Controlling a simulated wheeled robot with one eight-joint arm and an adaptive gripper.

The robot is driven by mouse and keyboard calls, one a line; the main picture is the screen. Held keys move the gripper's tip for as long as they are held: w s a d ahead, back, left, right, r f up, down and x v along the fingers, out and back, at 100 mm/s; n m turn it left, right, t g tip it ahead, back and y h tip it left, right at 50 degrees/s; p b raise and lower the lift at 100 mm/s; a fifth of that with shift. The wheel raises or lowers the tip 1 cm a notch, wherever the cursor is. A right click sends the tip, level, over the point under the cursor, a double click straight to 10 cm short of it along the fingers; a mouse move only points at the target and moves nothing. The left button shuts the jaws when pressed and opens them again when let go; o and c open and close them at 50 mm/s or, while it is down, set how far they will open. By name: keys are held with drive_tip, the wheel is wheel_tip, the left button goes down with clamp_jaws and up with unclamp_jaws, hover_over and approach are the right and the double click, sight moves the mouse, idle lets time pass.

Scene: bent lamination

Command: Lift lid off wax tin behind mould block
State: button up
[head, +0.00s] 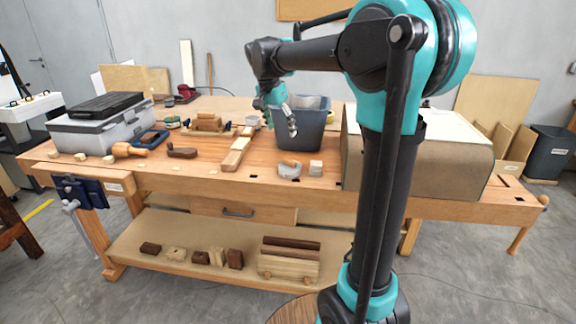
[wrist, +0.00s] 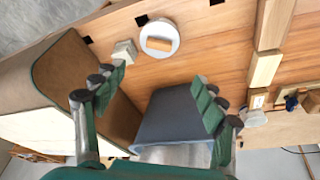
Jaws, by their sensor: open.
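A big block with a rounded, tan-brown face, which looks like the mould block (head: 420,165), stands on the bench's right; it also shows at the left of the wrist view (wrist: 65,65). The head view hides the space behind it, and I cannot pick out a wax tin there. A round pale object with a wooden piece on top (head: 289,170) lies at the bench front; from above it is a pale disc (wrist: 150,48). I cannot tell whether it is a tin. My gripper (head: 284,122) is open and empty above the bench, fingers spread in the wrist view (wrist: 155,96).
A dark grey bin (head: 312,132) stands close by my gripper, left of the block. Wooden strips (head: 237,153) lie further left, with a grey toolbox (head: 100,128) at the far left.

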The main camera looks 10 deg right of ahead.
sight(290, 161)
drive_tip(key=x, duration=1.4)
drive_tip(key=shift+w+d+f, duration=0.1)
drive_tip(key=shift+d+f, duration=0.05)
drive_tip(key=shift+f, duration=0.05)
drive_tip(key=shift+c, duration=0.2)
drive_tip(key=c, duration=1)
